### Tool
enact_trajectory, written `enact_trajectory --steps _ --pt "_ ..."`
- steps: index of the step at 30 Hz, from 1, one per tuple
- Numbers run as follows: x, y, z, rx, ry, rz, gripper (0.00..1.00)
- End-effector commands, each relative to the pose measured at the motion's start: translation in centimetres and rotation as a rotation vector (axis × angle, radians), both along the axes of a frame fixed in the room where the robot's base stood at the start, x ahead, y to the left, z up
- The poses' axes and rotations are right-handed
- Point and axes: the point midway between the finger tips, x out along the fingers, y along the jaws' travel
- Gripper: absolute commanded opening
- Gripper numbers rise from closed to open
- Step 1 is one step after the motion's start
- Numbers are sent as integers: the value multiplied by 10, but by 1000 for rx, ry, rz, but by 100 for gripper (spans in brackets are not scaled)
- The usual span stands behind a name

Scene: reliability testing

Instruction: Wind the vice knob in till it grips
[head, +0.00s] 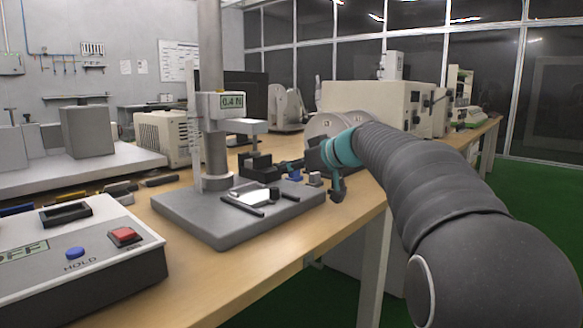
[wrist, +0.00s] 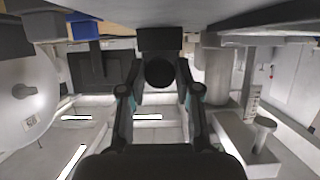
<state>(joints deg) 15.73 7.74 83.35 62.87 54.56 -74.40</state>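The small black vice (head: 258,167) stands on the grey base of the test stand in the head view. Its dark round knob (wrist: 159,72) shows end-on in the wrist view, below a black block (wrist: 159,38). My gripper (head: 296,165) is low at the right of the vice, reaching left towards it. In the wrist view my gripper (wrist: 160,62) has one finger on each side of the knob. The fingers are apart, and a thin gap seems to show on either side. Contact with the knob cannot be made out. The jaws' grip on a sample is hidden.
The test stand column (head: 213,110) rises behind the vice and carries a display (head: 233,101) reading 0.4 N. Small blocks and rods lie on the stand base (head: 225,232). A control box (head: 75,262) with red and blue buttons is front left. Large instruments crowd the bench behind.

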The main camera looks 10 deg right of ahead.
Motion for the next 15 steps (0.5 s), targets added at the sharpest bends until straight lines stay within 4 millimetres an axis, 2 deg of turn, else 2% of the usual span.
enact_trajectory --steps 8,15 --pt "0 0 0 16 12 1 0" --pt "1 -1 -1 103 76 0 0"
